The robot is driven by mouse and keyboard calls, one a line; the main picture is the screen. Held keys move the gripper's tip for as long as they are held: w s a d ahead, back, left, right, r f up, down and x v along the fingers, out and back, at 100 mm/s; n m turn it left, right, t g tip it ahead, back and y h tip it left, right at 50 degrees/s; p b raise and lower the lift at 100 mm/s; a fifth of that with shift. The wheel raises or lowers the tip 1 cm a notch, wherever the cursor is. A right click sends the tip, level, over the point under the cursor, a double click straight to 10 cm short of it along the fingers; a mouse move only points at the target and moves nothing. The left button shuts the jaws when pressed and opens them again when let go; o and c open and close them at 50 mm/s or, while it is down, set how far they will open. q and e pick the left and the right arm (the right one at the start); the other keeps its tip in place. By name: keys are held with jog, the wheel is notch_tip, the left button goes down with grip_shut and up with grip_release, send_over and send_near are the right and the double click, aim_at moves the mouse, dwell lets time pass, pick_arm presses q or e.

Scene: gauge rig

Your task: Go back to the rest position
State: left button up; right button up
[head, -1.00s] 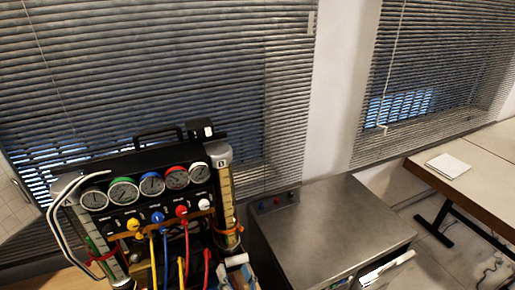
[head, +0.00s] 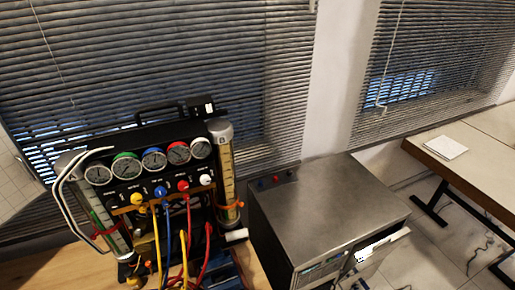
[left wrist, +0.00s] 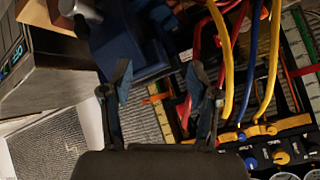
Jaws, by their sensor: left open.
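My left gripper (left wrist: 166,90) is open in the left wrist view, with its two dark blue-tipped fingers spread apart. Nothing is held between them; a scaled tube (left wrist: 161,117) of the rig shows in the gap behind. The gauge rig (head: 150,139) stands at the lower left of the head view, with a row of round gauges, coloured knobs and hoses. Its knob panel shows at the lower right of the left wrist view (left wrist: 262,155). Neither gripper shows in the head view, and my right gripper is in no view.
Right of the rig stands a metal cabinet (head: 325,205) with small buttons and a white handle (head: 380,243). A table (head: 478,170) with a white paper pad (head: 445,147) is at the right. Blinds (head: 170,60) cover the windows behind. Yellow, blue and red hoses (head: 187,225) hang before the rig.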

pick_arm(q)
jog(key=s+a+f+g+h, duration=0.25)
jog(key=s+a+f, duration=0.2)
jog(key=s, duration=0.25)
jog(key=s+a+f+g+h, duration=0.1)
jog(key=s+a+f+g, duration=0.25)
jog(key=s+f, duration=0.25)
notch_tip(320, 180, down, 28)
jog(key=s+b, duration=0.1)
jog(key=s, duration=0.1)
jog(key=s+a+f+g+b, duration=0.1)
jog(key=s+a+f+g, duration=0.1)
jog(key=s+f, duration=1.5)
jog(key=shift+s+a+y, duration=0.35)
jog(key=shift+a, duration=0.1)
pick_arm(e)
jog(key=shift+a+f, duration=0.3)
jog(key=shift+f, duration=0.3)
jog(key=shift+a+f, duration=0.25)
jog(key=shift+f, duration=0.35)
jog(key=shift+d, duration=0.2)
